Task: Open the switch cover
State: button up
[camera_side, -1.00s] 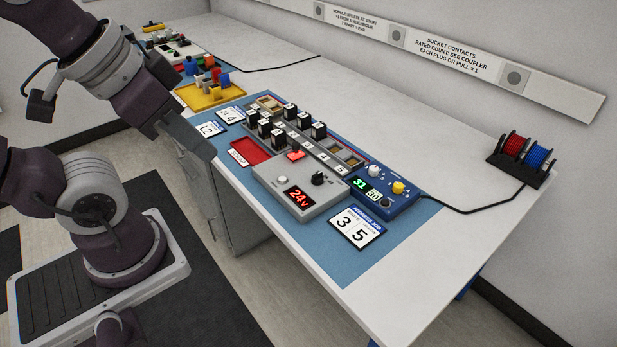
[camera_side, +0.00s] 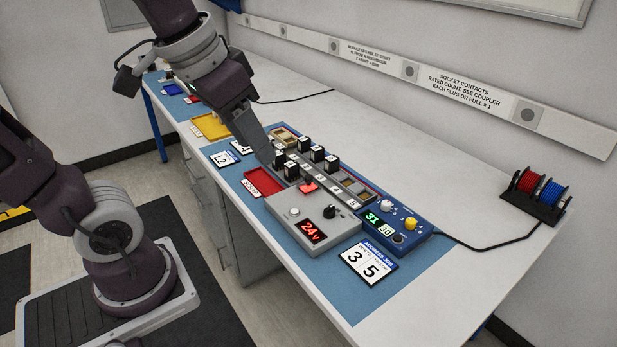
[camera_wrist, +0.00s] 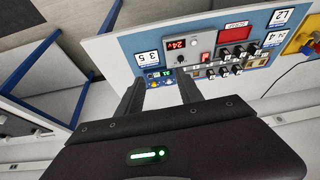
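A small red part (camera_side: 308,187), which looks like the switch cover, sits at the back edge of the grey 24V box (camera_side: 285,208). It also shows as a small red patch in the wrist view (camera_wrist: 206,57). It is too small to tell whether it is up or down. My gripper (camera_side: 270,160) is above the left end of the row of black modules (camera_side: 331,162), left of and apart from the red part in the side view. In the wrist view my gripper (camera_wrist: 160,92) has its two fingers spread with nothing between them.
The blue unit (camera_side: 411,230) with knobs stands right of the grey box. A red tray (camera_side: 262,184) and a yellow tray (camera_side: 211,127) lie to the left. Red and blue spools (camera_side: 540,187) stand at the far right.

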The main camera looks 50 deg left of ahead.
jog(key=w+a+f+g, duration=0.1)
jog(key=w+a, duration=0.2)
jog(key=w, duration=0.3)
jog(key=w+a+f+g, duration=0.1)
jog(key=w+a, duration=0.2)
jog(key=w, duration=0.4)
jog(key=n+g, duration=0.2)
send_near(309, 176)
jog(key=shift+w+d+f, duration=0.1)
jog(key=shift+w+f, duration=0.05)
jog(key=shift+g, duration=0.3)
jog(key=f, duration=0.7)
jog(key=shift+a+f, duration=0.1)
jog(key=shift+a, duration=0.2)
jog(key=shift+w+f, duration=0.1)
jog(key=shift+f, duration=0.4)
grip_shut()
jog(key=shift+r, duration=0.1)
